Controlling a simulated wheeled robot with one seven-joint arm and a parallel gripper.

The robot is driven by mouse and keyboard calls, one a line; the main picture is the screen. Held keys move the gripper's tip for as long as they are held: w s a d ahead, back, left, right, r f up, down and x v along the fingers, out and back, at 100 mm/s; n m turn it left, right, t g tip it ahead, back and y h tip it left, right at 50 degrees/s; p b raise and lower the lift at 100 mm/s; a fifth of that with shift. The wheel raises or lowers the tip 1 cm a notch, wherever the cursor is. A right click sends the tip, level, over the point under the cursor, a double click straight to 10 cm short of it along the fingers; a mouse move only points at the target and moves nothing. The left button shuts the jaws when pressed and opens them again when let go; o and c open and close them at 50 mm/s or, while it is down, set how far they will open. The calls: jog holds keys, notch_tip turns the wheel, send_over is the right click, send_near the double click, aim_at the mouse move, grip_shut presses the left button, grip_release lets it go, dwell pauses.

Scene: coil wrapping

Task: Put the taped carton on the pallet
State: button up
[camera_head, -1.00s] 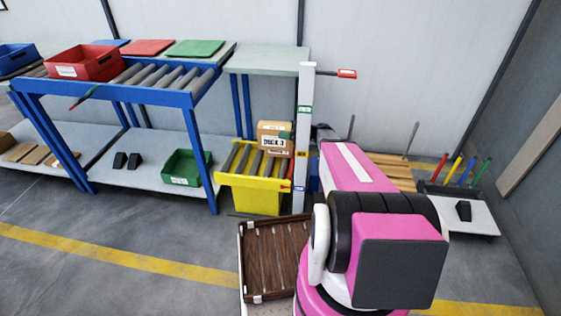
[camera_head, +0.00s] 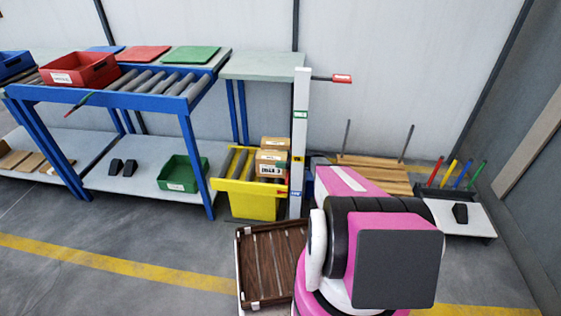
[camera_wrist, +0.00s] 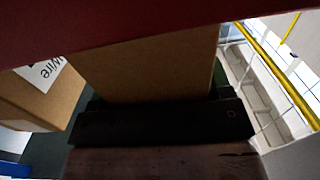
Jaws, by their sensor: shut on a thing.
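My gripper (camera_wrist: 155,122) fills the wrist view and is shut on a plain brown carton (camera_wrist: 150,65); no tape on it can be made out. A second carton (camera_wrist: 42,92) with a white label reading "Wire" is close at its left. In the head view, a labelled carton (camera_head: 270,168) and another carton (camera_head: 275,143) behind or above it are at the yellow roller stand (camera_head: 247,203). Which one I hold is unclear there. My pink arm and the white post hide the gripper. A wooden slatted platform (camera_head: 375,178), seemingly the pallet, lies behind my arm at right.
A white post (camera_head: 300,130) with a red-tipped bar (camera_head: 340,78) stands beside the roller stand. A blue roller table (camera_head: 115,98) with a red bin (camera_head: 80,70) is at left. A brown slatted tray (camera_head: 268,268) is in front. A low cart (camera_head: 462,218) is at right.

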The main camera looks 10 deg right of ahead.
jog(key=shift+f, duration=0.25)
jog(key=o, duration=1.3)
